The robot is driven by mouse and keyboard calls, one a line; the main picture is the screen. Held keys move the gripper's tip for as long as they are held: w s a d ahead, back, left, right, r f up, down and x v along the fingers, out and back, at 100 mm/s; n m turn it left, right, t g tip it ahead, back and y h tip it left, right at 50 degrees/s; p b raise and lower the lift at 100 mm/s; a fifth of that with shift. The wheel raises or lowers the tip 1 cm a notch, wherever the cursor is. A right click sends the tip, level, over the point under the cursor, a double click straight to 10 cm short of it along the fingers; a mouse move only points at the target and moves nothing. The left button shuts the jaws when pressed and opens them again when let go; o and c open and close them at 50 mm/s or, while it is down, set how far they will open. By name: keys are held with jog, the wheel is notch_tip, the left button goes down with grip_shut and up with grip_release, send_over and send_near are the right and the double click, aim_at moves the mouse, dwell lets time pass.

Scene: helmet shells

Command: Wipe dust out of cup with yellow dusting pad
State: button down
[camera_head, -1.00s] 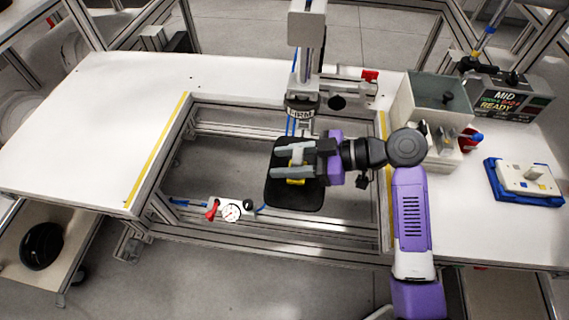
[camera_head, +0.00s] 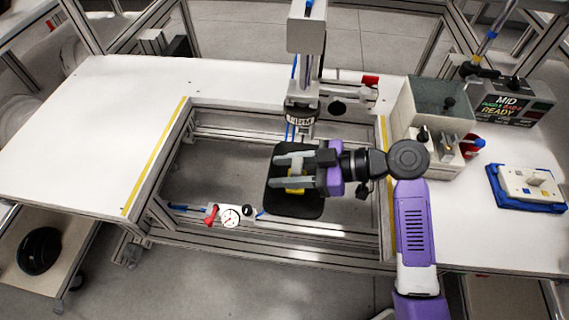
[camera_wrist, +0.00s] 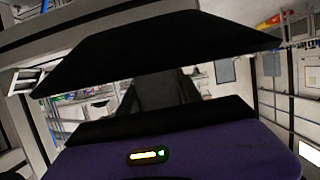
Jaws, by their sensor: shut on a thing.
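My gripper (camera_head: 288,172) is over the open middle of the bench, fingers pointing left in the head view. It is shut on a yellow piece (camera_head: 295,191), apparently the dusting pad, mostly hidden by the fingers. A dark rounded-square plate (camera_head: 290,208) lies behind and below the fingers in that view; I cannot tell whether they touch. In the wrist view a broad black shape (camera_wrist: 160,50) spans the upper middle, and the fingertips and pad are not clear. No cup is clearly identifiable; a silver round fitting marked HRM (camera_head: 300,119) hangs just above the plate. No dust is visible.
A vertical press column (camera_head: 306,65) stands behind my gripper. The white left tabletop (camera_head: 90,130) is clear. A black bowl (camera_head: 40,250) is lower left.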

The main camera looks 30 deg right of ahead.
jog(key=shift+s+f, duration=0.2)
jog(key=shift+f, duration=0.25)
jog(key=shift+w, duration=0.1)
jog(key=shift+w+d+r+b, duration=0.3)
jog(key=shift+w+d+r, duration=0.15)
jog(key=shift+w, duration=0.15)
jog(key=shift+a, duration=0.15)
jog(key=shift+r, duration=0.15)
